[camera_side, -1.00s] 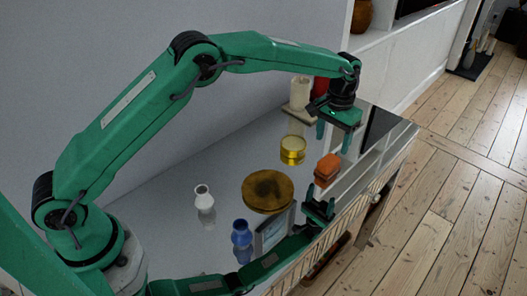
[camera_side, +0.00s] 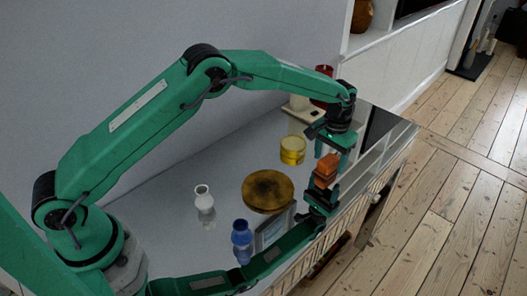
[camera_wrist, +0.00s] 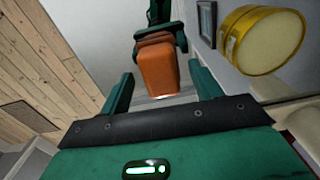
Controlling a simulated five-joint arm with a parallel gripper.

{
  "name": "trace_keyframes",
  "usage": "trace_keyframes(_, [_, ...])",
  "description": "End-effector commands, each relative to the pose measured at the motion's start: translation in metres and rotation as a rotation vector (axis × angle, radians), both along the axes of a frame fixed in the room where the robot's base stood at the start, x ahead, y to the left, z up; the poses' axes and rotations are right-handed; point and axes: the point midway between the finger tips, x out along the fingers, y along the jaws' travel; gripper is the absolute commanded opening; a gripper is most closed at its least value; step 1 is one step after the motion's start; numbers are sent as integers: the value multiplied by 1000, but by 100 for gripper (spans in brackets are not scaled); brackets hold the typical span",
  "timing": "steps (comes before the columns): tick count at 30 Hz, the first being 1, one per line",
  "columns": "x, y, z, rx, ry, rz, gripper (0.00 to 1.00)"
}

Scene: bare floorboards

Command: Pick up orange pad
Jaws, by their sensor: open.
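The orange pad (camera_side: 327,165) is a small orange block near the right front edge of a glossy tabletop, with its reflection just below it. My gripper (camera_side: 331,156) is low over the pad, fingers pointing down, jaws open. In the wrist view the pad (camera_wrist: 155,68) stands between the two spread green fingers, with gaps on both sides. I cannot tell how far down its sides the fingertips reach.
A yellow cup (camera_side: 293,146) stands close behind the pad, and a round brown disc (camera_side: 267,190) lies to its left. A white vase (camera_side: 203,193) and a blue vase (camera_side: 240,229) stand farther left. A red item (camera_side: 323,71) is behind my wrist. The tabletop mirrors my arm.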

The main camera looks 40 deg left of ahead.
Motion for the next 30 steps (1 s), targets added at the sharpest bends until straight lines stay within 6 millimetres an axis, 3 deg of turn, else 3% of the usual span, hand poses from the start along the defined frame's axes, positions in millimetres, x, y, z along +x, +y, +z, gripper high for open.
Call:
trace_keyframes(5, [0,0,-10,0,0,0,64])
trace_keyframes(19, [0,0,-11,0,-1,0,64])
trace_keyframes(20, [0,0,-11,0,-1,0,62])
trace_keyframes(27, [0,0,-11,0,-1,0,15])
trace_keyframes(30, [0,0,-10,0,-2,0,14])
